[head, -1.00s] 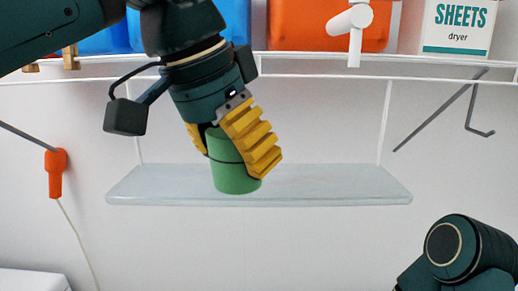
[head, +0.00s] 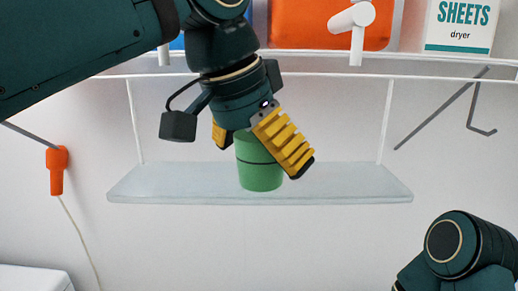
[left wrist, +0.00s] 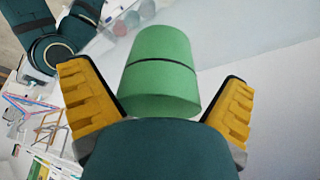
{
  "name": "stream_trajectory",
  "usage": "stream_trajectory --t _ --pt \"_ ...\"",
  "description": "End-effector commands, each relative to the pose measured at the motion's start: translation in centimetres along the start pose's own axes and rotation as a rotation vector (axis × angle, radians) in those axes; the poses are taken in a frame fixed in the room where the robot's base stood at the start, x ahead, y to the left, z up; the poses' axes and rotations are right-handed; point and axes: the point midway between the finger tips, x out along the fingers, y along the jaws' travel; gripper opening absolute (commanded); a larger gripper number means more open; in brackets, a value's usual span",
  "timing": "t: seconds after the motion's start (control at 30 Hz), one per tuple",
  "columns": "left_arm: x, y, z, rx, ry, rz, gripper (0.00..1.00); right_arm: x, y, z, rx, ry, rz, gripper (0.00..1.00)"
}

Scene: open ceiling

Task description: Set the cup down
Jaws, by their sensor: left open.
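The green cup (head: 260,168), with a thin dark band, looks upright on the pale glass shelf (head: 355,187) in the head view. Its base appears to rest there, close to the front edge. My left gripper (head: 264,158) comes down over it from above, with a yellow finger on either side. In the left wrist view the cup (left wrist: 160,70) stands between the two spread fingers, with gaps on both sides. The left gripper is open. The cup's upper end is hidden by the gripper in the head view. My right gripper is out of view.
An orange-handled tool (head: 57,170) hangs at left. The shelf is bare on both sides of the cup.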

Motion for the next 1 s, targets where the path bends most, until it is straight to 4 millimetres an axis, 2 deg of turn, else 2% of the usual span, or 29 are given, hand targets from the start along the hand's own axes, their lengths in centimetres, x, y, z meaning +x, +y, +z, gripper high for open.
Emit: stream_trajectory --t 0.17,0.27,0.5,0.63,0.8,1.0 --pt "-1.1 0.0 -0.1 0.000 0.003 0.000 1.00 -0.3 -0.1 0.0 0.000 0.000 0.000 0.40" --pt "-2.7 0.0 -0.1 0.000 0.005 0.000 1.00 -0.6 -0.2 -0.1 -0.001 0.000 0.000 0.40" --pt "-8.0 0.0 -0.2 0.000 0.006 -0.001 1.00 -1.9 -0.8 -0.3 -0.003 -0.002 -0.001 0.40" --pt "-9.8 0.0 -0.1 0.001 0.004 0.001 1.00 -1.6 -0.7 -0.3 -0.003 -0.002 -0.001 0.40" --pt "-11.3 0.0 -0.1 0.001 0.002 0.000 1.00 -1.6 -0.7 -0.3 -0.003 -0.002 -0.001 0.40" --pt "-12.0 0.0 0.0 0.000 0.001 -0.001 1.00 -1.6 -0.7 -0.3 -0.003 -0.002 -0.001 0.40"
